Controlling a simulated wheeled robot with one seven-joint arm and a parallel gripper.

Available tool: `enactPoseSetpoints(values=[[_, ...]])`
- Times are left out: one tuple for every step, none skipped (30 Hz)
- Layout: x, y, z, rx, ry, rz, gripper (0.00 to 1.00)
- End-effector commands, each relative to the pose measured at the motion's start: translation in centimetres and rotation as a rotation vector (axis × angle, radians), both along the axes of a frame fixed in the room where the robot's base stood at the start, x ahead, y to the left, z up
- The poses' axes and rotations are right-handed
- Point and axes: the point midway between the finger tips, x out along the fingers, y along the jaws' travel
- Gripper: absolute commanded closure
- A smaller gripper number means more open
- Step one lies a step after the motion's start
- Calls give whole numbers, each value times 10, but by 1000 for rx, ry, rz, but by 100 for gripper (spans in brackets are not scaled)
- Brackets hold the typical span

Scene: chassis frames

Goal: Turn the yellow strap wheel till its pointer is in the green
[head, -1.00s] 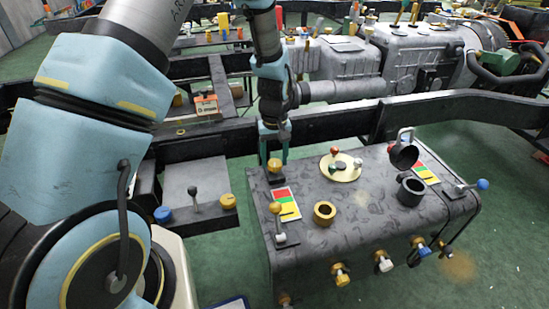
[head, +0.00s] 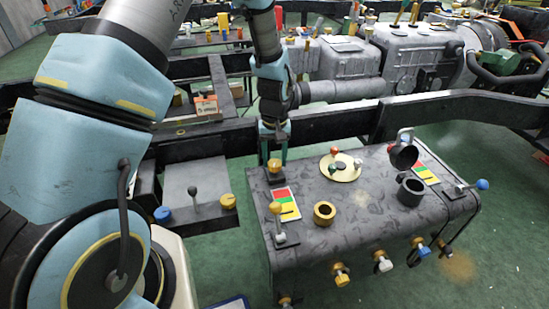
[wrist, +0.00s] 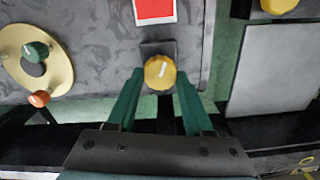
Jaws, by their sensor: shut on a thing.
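The yellow strap wheel (head: 275,165) is a small round knob on a dark base at the far left corner of the grey tank. My gripper (head: 275,157) comes down on it from above. In the wrist view the wheel (wrist: 160,71) sits between the two green fingers of my gripper (wrist: 160,77), which are shut on its sides. A white pointer line shows on the wheel's top, running roughly up and down in the picture. A red, yellow and green card (head: 286,203) lies in front of the wheel. The wrist view shows only its red part (wrist: 155,10).
A yellow-knobbed lever (head: 277,225) and a brass ring (head: 324,213) stand close in front. A cream plate (head: 341,167) with coloured knobs is to the right. A black chassis rail (head: 340,131) runs behind. Another yellow knob (head: 228,201) is to the left.

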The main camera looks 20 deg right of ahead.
Motion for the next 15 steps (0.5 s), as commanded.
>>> enactPoseSetpoints(values=[[0,0,1,0,1,-31,100],[0,0,1,0,1,-51,100],[0,0,1,0,1,-81,100],[0,0,1,0,1,-104,100],[0,0,1,0,1,-128,100],[0,0,1,0,1,-159,100],[0,0,1,0,0,-181,100],[0,0,1,0,0,-204,100],[0,0,1,0,0,-234,100],[0,0,1,0,0,-255,100],[0,0,1,0,0,-276,100],[0,-1,1,0,0,-302,100],[0,-1,1,0,0,-322,100],[0,-1,1,0,0,-340,100],[0,-1,1,0,0,-364,100]])
